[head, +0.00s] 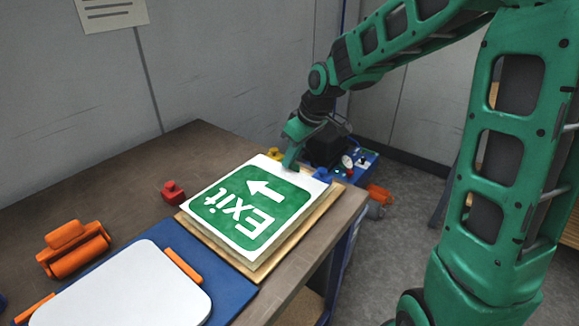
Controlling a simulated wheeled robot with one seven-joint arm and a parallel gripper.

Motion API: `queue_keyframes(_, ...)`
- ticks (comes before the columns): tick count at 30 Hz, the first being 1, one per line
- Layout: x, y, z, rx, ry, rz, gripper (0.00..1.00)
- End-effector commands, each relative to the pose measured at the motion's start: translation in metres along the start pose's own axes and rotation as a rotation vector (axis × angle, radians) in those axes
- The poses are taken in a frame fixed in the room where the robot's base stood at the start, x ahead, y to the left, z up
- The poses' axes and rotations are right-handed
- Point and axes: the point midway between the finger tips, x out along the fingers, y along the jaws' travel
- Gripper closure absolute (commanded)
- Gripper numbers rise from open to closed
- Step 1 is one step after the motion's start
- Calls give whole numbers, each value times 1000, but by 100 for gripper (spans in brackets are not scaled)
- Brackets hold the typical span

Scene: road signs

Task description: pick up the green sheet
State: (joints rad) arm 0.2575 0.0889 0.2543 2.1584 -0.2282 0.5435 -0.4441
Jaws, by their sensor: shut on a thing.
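The green sheet (229,221) carries a white "Exit" and an arrow on a white border. It lies over a stack of light boards (245,264) near the table's right end, and appears upside down from here. My gripper (291,163) is at the sheet's far edge, shut on that edge. The fingertips are small and partly hidden in this view. I cannot tell whether the sheet is lifted off the stack.
A blue mat with a white board (125,292) lies at the front left. An orange clamp-like object (73,250) and a small red block (173,192) sit on the brown table (120,180). A blue box with knobs (352,165) stands behind the table's right end.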

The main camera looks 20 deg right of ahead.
Motion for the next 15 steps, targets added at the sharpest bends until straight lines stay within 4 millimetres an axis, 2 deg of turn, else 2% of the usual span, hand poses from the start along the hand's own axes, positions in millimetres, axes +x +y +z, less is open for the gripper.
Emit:
queue_keyframes(2,-13,-2,-7,-3,3,2,100)
queue_keyframes(15,-45,-79,-47,-5,2,0,100)
